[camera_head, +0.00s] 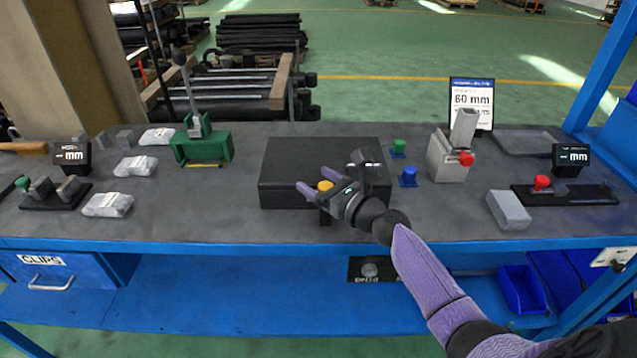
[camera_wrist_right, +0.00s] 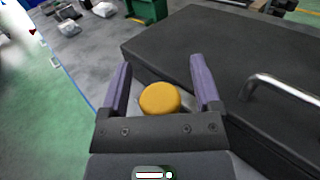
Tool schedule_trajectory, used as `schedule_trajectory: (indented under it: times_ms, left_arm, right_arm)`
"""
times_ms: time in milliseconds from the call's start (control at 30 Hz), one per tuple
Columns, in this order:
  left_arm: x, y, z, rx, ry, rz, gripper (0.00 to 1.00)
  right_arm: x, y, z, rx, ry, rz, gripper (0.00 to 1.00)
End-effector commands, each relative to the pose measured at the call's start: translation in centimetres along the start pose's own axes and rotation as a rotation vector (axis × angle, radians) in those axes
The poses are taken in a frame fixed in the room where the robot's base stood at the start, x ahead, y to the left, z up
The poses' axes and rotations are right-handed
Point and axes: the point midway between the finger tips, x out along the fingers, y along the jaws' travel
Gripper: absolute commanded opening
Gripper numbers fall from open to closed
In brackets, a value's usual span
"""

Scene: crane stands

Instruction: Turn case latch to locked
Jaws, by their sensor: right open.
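The black case (camera_head: 285,165) lies closed on the middle of the grey bench; it also fills the right of the wrist view (camera_wrist_right: 230,45). A round yellow knob (camera_head: 325,186), which looks like its latch, is at the case's front side. My right gripper (camera_head: 313,183) is open at the front of the case. In the wrist view, the yellow knob (camera_wrist_right: 160,99) lies between the two purple fingers of the gripper (camera_wrist_right: 160,75), with gaps visible on both sides. The knob's base is hidden. My left gripper is not in view.
A metal handle (camera_wrist_right: 285,92) sticks up near the gripper's right side. A green vise (camera_head: 203,149) stands left of the case. Green (camera_head: 398,147) and blue (camera_head: 408,177) knobs and a grey block with a red knob (camera_head: 447,160) stand right.

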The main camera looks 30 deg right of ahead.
Motion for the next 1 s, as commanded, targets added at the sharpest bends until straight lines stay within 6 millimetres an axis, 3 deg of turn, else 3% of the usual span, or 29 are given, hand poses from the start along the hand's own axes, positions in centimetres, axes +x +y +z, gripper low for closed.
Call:
schedule_trajectory:
  times_ms: [133,500,767,1000]
  left_arm:
    - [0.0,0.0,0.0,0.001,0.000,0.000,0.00]
    - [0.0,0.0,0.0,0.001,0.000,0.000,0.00]
    - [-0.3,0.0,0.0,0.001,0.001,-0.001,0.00]
    - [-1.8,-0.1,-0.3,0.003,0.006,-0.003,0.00]
  right_arm:
    - [0.0,0.0,0.0,0.000,0.000,0.000,0.79]
    - [-0.1,0.0,0.0,0.000,0.000,0.000,0.00]
    - [-0.1,0.0,0.1,0.001,0.000,-0.013,0.00]
    - [-0.1,-0.1,0.3,0.003,0.001,-0.117,0.00]
